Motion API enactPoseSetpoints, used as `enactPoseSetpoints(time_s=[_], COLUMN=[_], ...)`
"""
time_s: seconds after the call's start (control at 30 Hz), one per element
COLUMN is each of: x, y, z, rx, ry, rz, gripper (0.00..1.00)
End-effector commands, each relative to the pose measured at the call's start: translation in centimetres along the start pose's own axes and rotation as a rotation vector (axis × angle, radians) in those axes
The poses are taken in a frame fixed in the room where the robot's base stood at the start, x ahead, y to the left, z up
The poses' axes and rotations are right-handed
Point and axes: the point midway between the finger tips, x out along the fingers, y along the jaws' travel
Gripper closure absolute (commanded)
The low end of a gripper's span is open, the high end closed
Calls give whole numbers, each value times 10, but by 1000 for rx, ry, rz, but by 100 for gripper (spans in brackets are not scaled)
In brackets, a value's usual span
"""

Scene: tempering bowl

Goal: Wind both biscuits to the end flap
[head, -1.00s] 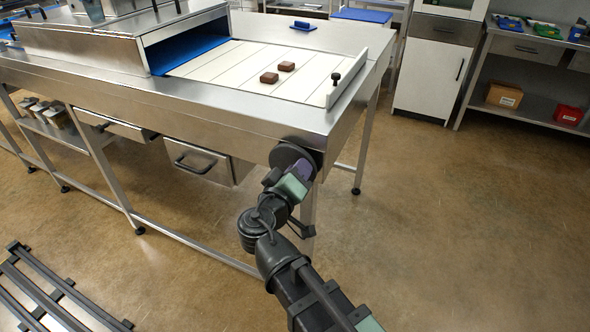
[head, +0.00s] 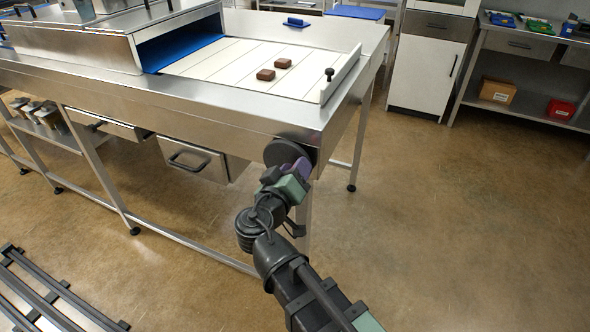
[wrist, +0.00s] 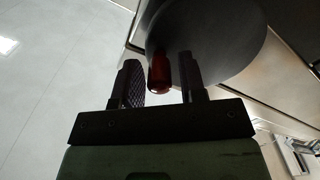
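Two brown biscuits (head: 265,75) (head: 283,63) lie on the pale slatted belt (head: 222,63), just left of the end flap (head: 341,76), an upright pale plate with a black knob. The dark crank disc (head: 280,151) is on the table's front side near the right corner. In the wrist view the disc (wrist: 222,45) fills the top, and its red handle (wrist: 160,72) stands between the fingers of my gripper (wrist: 160,83). Narrow gaps show beside the handle, so the gripper looks open around it. In the head view the fingertips are mostly hidden.
A metal hood (head: 75,45) covers the belt's left end. Drawers (head: 188,157) hang under the table. A shelf at the right holds a cardboard box (head: 497,91) and a red box (head: 560,108). The floor right of my arm is clear.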

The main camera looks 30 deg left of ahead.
Motion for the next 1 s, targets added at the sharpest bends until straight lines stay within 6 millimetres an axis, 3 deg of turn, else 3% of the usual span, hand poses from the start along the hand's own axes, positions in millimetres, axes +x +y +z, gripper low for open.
enactPoseSetpoints(time_s=[0.37, 0.47, 0.8, 1.0], x=[-4, -19, -97, -109], y=[0, 1, 0, 0], z=[0, 0, 0, 0], rx=[0, -1, 0, 0], ry=[1, 1, 2, 0], rz=[-1, -2, -2, 0], gripper=[51, 51, 51, 51])
